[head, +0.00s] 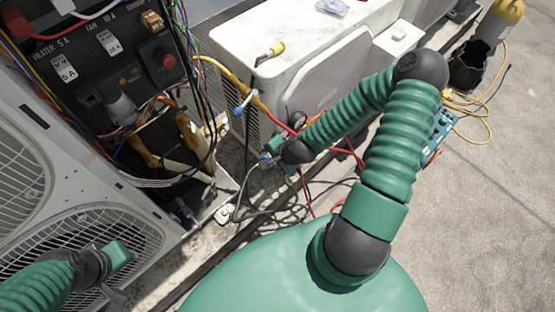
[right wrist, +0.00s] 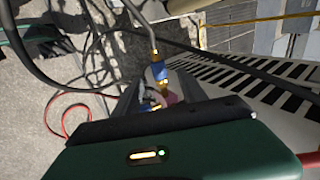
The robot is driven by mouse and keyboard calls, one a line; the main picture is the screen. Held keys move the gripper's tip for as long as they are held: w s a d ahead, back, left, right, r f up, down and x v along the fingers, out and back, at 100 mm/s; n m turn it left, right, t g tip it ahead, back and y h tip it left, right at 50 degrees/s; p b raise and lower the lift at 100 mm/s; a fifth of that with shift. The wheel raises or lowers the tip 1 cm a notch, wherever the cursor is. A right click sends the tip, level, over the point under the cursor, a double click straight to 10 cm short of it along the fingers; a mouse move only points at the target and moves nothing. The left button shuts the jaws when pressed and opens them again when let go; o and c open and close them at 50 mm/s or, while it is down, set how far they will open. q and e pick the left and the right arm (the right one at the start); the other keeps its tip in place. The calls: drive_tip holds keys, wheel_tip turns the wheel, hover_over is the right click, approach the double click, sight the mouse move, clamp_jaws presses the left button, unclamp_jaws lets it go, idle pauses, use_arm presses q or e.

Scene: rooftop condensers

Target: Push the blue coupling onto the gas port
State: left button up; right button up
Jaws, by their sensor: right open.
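The blue coupling (right wrist: 158,72) is in the right wrist view, on the end of a grey hose with a brass fitting above it. A small blue patch also shows at my right gripper's tip in the head view (head: 266,157). My right gripper (head: 273,152) is open, beside the condenser's lower left corner. I cannot pick out the gas port with certainty. My left gripper (head: 108,272) is over a fan grille at lower left; its jaws are unclear.
An open electrical box (head: 125,85) with loose wires is at upper left. A white condenser (head: 300,70) stands behind my right arm. Red and black hoses (head: 290,195) tangle near the gripper. A yellow-topped cylinder (head: 500,22) is at far right. The concrete at right is mostly clear.

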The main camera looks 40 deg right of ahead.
sight(269, 158)
drive_tip(key=f, duration=0.1)
drive_tip(key=w+d+f+b, duration=0.1)
drive_tip(key=f, duration=0.1)
drive_tip(key=w+f, duration=0.1)
drive_tip(key=f, duration=0.1)
drive_tip(key=shift+w+d+f, duration=0.1)
drive_tip(key=shift+w+d, duration=0.15)
drive_tip(key=shift+d, duration=0.15)
drive_tip(key=shift+a+r, duration=0.3)
drive_tip(key=shift+a, duration=0.3)
drive_tip(key=shift+c, duration=1.1)
drive_tip(key=shift+d+f, duration=0.15)
drive_tip(key=shift+d, duration=0.25)
drive_tip(key=c, duration=0.7)
clamp_jaws()
drive_tip(key=shift+o, duration=1)
unclamp_jaws()
drive_tip(key=shift+a, duration=0.15)
drive_tip(key=shift+c, duration=1.4)
use_arm(q)
drive_tip(key=shift+d+f, duration=0.75)
drive_tip(key=shift+f, duration=0.1)
use_arm(e)
clamp_jaws()
